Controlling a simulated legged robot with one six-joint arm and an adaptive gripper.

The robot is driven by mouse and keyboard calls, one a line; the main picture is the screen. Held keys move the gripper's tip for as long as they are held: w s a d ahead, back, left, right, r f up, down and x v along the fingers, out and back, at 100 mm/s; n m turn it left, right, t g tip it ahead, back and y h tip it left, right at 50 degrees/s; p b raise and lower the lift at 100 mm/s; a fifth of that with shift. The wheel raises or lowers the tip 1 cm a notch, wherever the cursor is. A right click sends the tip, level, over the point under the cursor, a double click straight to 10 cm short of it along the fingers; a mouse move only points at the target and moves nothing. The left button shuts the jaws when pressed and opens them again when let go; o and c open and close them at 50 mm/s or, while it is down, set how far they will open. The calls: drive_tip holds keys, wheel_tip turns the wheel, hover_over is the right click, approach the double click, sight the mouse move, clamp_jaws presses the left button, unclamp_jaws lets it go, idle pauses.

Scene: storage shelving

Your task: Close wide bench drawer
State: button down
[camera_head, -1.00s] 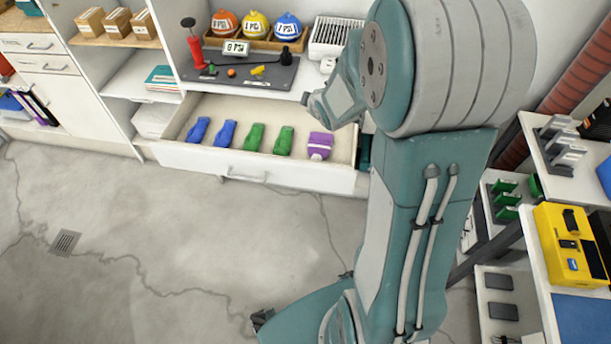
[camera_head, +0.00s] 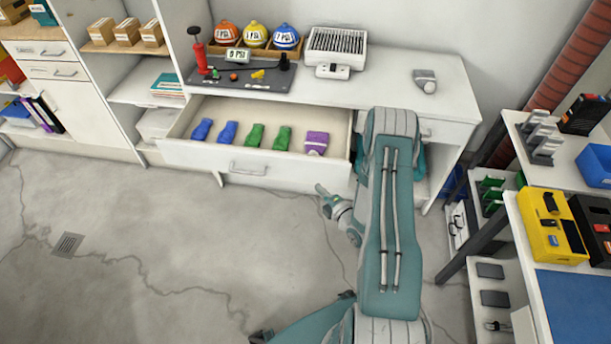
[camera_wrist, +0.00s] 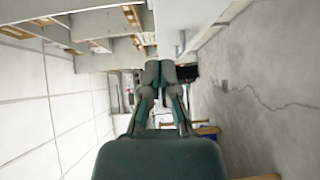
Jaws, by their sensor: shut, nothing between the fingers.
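The wide bench drawer (camera_head: 195,155) is pulled open under the white bench in the head view. Its front has a grey handle (camera_head: 248,168). Inside lie blue pieces, green pieces and one purple piece (camera_head: 316,143). My gripper (camera_head: 320,188) is in front of the drawer's right end, over the floor in the picture, and points left. It looks apart from the drawer front.
The bench top (camera_head: 390,90) holds a pump board, coloured spheres and a white device (camera_head: 335,52). A side table with a yellow case (camera_head: 552,228) stands at the right. Shelving is at the left. The floor (camera_head: 150,240) before the drawer is clear.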

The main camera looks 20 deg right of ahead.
drive_tip(key=s+f, duration=0.1)
drive_tip(key=s, duration=0.1)
approach(300, 163)
drive_tip(key=w+a, duration=0.4)
drive_tip(key=shift+w+d+f+t, duration=0.2)
drive_tip(key=shift+w+d+t, duration=0.1)
drive_tip(key=shift+w+d, duration=1)
drive_tip(key=shift+d, duration=0.05)
